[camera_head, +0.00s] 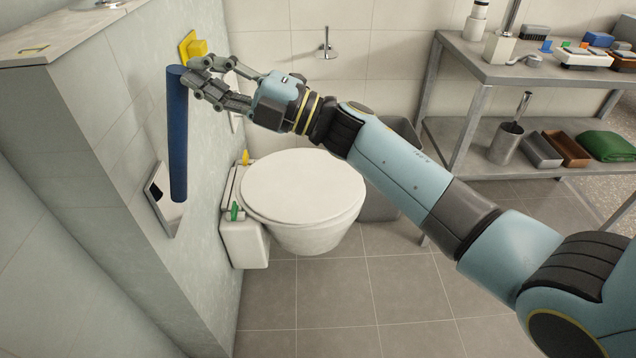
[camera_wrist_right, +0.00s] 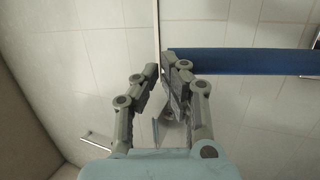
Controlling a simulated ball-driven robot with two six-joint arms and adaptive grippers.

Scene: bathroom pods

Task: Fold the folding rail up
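The blue folding rail (camera_head: 177,140) stands close to upright beside the grey half wall, its lower end at a shiny metal wall plate (camera_head: 165,200). Its round top end faces up. My right gripper (camera_head: 193,80) is at the rail's top end, with its fingertips beside or touching it. In the right wrist view the rail (camera_wrist_right: 240,62) runs off to the right, outside the fingers. The right gripper (camera_wrist_right: 160,75) has a gap between its fingers and nothing clearly held. Whether a finger presses on the rail cannot be told. My left gripper is not in view.
A yellow wall bracket (camera_head: 192,47) sits just above the rail's top. A white toilet (camera_head: 302,190) with closed lid stands below my right arm. A metal shelf (camera_head: 520,75) with several items is at the right. The tiled floor (camera_head: 320,305) in front is clear.

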